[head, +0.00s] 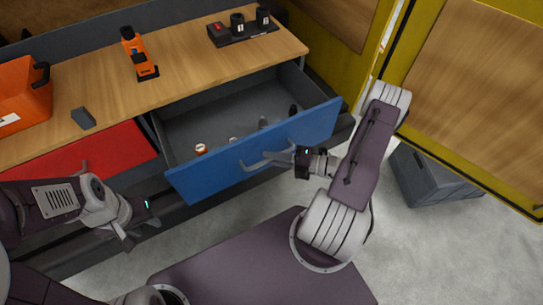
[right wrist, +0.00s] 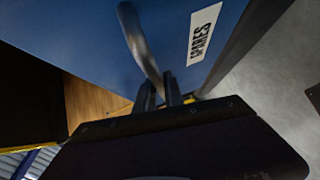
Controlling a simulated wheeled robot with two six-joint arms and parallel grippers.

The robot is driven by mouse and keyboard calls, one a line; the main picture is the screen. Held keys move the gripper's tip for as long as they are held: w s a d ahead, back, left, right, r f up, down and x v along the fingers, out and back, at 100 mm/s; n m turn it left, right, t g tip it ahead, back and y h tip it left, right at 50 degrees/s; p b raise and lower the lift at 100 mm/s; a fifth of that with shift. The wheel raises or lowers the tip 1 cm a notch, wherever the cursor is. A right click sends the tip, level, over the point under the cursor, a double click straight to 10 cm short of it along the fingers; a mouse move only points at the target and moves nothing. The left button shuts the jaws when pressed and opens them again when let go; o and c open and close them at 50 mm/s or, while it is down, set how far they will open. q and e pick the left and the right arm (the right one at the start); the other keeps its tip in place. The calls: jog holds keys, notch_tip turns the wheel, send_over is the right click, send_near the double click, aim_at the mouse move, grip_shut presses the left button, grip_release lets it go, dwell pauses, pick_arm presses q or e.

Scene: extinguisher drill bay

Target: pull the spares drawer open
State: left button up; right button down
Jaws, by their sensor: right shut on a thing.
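The spares drawer (head: 300,140) has a blue front and stands pulled out from under the wooden worktop, with its grey inside and a few small items showing. Its front with the SPARES label (right wrist: 203,33) fills much of the right wrist view. My right gripper (head: 296,157) is shut on the drawer's grey bar handle (head: 262,160); the handle (right wrist: 139,45) runs between the fingers in the right wrist view. My left gripper (head: 140,222) is at the lower left, apart from the drawer, in front of the red drawer; its finger gap is unclear.
A red drawer (head: 90,157) is beside the blue one, on the left. The worktop (head: 190,88) carries an orange tool (head: 138,55), an orange case (head: 22,95) and a black holder (head: 240,32). A grey crate (head: 425,175) sits on the floor at right, below a yellow-framed panel.

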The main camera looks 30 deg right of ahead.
jog(key=c, duration=1.5)
grip_release()
jog(key=shift+o, duration=0.2)
jog(key=v, duration=0.9)
